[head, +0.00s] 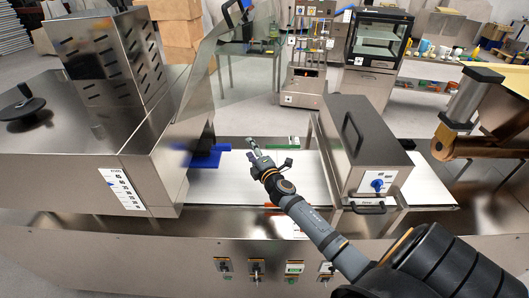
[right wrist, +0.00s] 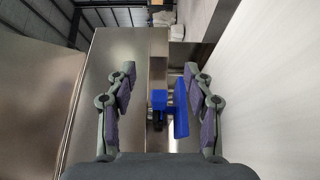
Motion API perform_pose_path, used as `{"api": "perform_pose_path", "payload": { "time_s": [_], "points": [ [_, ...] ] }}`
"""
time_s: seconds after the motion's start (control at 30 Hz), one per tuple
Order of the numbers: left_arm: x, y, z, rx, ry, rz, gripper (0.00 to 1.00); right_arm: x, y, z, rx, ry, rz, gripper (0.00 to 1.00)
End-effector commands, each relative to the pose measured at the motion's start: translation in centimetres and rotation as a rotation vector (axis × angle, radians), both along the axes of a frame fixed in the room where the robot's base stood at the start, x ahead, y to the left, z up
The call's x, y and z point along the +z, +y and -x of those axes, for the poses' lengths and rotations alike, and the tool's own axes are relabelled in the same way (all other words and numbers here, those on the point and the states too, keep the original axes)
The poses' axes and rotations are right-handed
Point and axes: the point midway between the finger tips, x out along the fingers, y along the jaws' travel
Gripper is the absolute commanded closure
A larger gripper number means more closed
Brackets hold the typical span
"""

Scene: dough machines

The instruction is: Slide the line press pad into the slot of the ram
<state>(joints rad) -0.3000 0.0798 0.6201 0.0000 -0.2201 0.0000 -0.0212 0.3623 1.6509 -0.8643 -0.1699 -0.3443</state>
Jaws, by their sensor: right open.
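A blue part (head: 205,159), which looks like the line press pad, is at the right edge of the steel machine, low over the white belt. In the right wrist view it shows as a blue block and an upright blue plate (right wrist: 181,108), below a steel column (right wrist: 158,68) that may be the ram. I cannot tell whether the pad sits in a slot. My right gripper (head: 267,155) is over the belt, right of the blue part and apart from it. In the right wrist view its fingers (right wrist: 160,75) are spread and empty. My left gripper is not in view.
The white belt (head: 240,188) runs between the large steel machine (head: 90,150) and a steel box with a handle (head: 366,150). A clear slanted panel (head: 208,62) rises beside the machine. A green piece (head: 280,142) lies at the belt's far edge.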

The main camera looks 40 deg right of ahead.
Motion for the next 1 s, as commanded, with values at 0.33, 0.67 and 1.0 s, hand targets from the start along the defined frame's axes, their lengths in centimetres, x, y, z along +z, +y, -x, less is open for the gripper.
{"api": "perform_pose_path", "payload": {
  "time_s": [0.33, 0.67, 1.0],
  "points": [
    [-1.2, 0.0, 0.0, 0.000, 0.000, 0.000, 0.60, -0.2, -1.7, 1.2, 0.000, 0.000, 0.003, 0.48],
    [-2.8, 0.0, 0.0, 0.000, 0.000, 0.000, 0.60, -0.3, -3.3, 2.4, 0.000, 0.001, 0.004, 0.48],
    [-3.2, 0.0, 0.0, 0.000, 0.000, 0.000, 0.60, 0.0, -3.9, 2.8, 0.000, 0.000, 0.000, 0.48]
  ]
}}
